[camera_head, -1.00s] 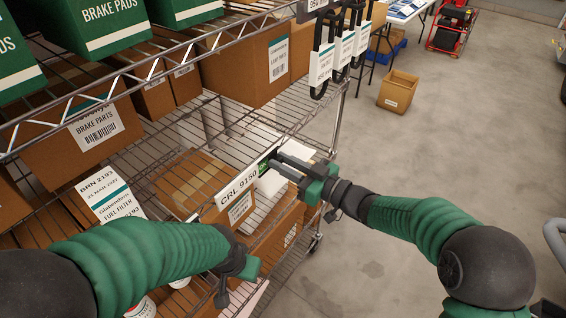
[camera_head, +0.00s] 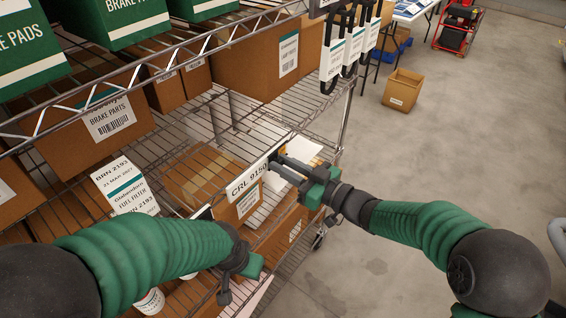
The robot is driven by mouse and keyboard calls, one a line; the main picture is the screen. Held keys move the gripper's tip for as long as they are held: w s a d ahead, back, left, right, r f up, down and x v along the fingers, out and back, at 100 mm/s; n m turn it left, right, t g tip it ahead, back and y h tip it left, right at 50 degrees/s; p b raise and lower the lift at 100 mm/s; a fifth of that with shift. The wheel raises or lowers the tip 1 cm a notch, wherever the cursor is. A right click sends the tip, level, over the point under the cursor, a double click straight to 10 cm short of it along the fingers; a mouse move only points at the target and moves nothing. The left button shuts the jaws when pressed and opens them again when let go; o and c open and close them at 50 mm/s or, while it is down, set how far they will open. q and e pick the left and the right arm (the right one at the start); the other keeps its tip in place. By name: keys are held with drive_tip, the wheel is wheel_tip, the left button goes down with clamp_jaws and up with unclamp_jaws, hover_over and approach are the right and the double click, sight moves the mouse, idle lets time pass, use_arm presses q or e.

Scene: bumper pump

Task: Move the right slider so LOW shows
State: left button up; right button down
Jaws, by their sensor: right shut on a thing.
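A white shelf label reading CRL 9150 (camera_head: 247,180) is on the front edge of the lower wire shelf. My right gripper (camera_head: 278,165) is at the right end of this label, shut on the slider there. The gripper hides the slider itself. A small yellowish patch shows just above the fingers; I cannot read any word on it. My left gripper (camera_head: 240,275) is low in the middle, in front of the shelf and apart from the label. Its fingers are too unclear to tell their state.
Tags on black hooks (camera_head: 345,55) hang above my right gripper.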

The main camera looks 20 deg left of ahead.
drive_tip(key=c, duration=1.6)
unclamp_jaws()
drive_tip(key=shift+d+f, duration=0.15)
drive_tip(key=shift+f, duration=0.15)
drive_tip(key=shift+o, duration=1)
drive_tip(key=shift+d+r, duration=0.1)
drive_tip(key=shift+d, duration=0.05)
drive_tip(key=shift+o, duration=0.6)
drive_tip(key=shift+s+d+r, duration=0.1)
drive_tip(key=shift+s+r, duration=0.1)
drive_tip(key=shift+s, duration=0.1)
use_arm(q)
drive_tip(key=shift+d+f+b, duration=0.25)
drive_tip(key=shift+f+b, duration=0.7)
drive_tip(key=shift+b, duration=0.05)
use_arm(e)
drive_tip(key=v, duration=1.6)
drive_tip(key=shift+d, duration=0.2)
drive_tip(key=shift+s, duration=0.1)
